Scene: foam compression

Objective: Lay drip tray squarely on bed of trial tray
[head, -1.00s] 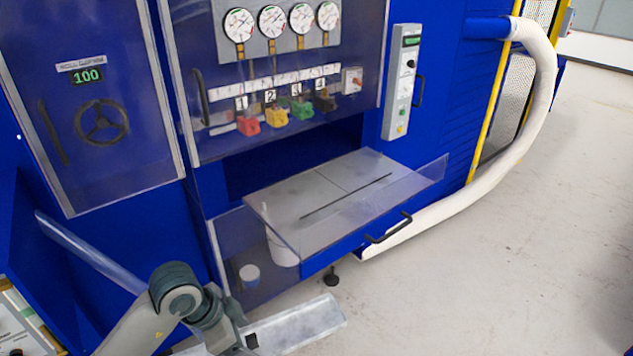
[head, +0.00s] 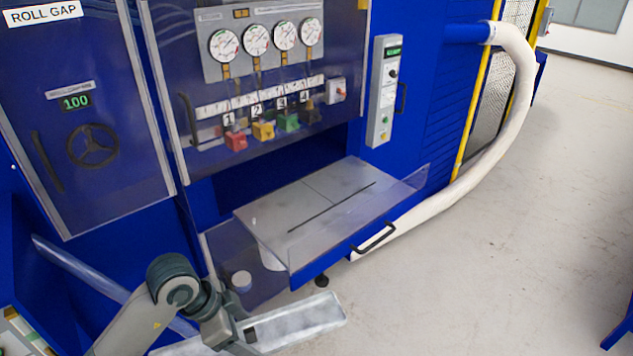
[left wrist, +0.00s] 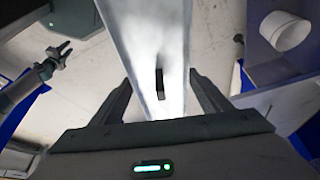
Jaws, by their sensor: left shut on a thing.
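The drip tray is a long pale grey metal channel (head: 297,324) at the bottom of the head view. My left gripper (head: 240,338) is shut on it; in the left wrist view the tray (left wrist: 145,40) runs between both fingers (left wrist: 160,88). A dark slot or handle shows on the tray. The trial tray's bed is a flat grey plate (head: 325,190) with a dark slit, pulled out from the blue machine. The drip tray is apart from the bed, in front of and below it. My right gripper (left wrist: 62,48) shows small in the left wrist view, its fingers apart.
A clear guard (head: 225,262) and a black handle (head: 373,240) edge the bed. A thick white hose (head: 500,150) curves down at right.

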